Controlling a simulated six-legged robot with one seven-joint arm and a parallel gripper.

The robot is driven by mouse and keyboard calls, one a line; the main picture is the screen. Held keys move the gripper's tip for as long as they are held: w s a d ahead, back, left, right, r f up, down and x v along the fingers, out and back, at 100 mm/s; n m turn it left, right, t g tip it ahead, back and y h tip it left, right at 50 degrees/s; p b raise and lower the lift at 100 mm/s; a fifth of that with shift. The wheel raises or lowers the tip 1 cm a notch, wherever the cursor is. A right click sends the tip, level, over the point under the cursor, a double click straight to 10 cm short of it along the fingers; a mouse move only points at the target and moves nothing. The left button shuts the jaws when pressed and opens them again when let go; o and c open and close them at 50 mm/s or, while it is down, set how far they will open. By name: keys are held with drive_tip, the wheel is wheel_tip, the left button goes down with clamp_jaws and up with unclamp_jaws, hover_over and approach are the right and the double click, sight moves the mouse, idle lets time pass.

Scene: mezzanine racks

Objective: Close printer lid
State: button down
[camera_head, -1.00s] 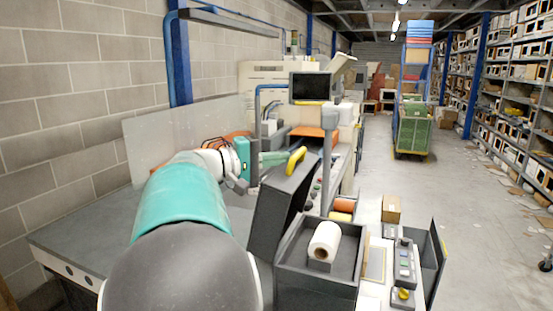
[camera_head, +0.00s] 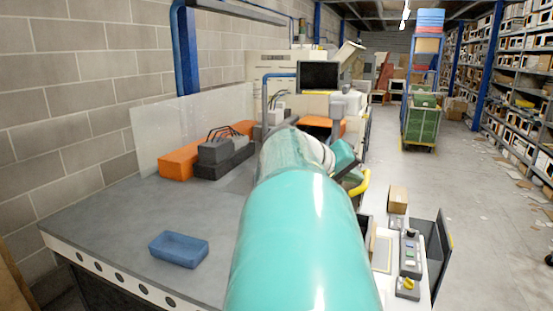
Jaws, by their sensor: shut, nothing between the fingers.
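The printer is mostly hidden behind my teal arm; a strip of its dark body (camera_head: 367,228) shows right of the arm. The lid's yellow handle (camera_head: 361,182) shows just right of my gripper, above that dark body. The lid panel is largely hidden, so its exact angle cannot be told. My gripper (camera_head: 352,177) is shut and empty, at the left side of the yellow handle. Whether it touches the handle or lid cannot be told.
A control panel (camera_head: 409,255) with buttons stands right of the printer, with a cardboard box (camera_head: 397,199) behind it. The aisle on the right is open.

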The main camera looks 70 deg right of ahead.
drive_tip(key=s+a+f+m+t, duration=0.1)
drive_tip(key=s+f+m+t, duration=0.2)
drive_tip(key=s+f+t, duration=0.2)
drive_tip(key=s+f, duration=0.3)
drive_tip(key=f, duration=0.4)
drive_tip(key=shift+s+f+t, duration=0.3)
drive_tip(key=shift+s+f, duration=0.05)
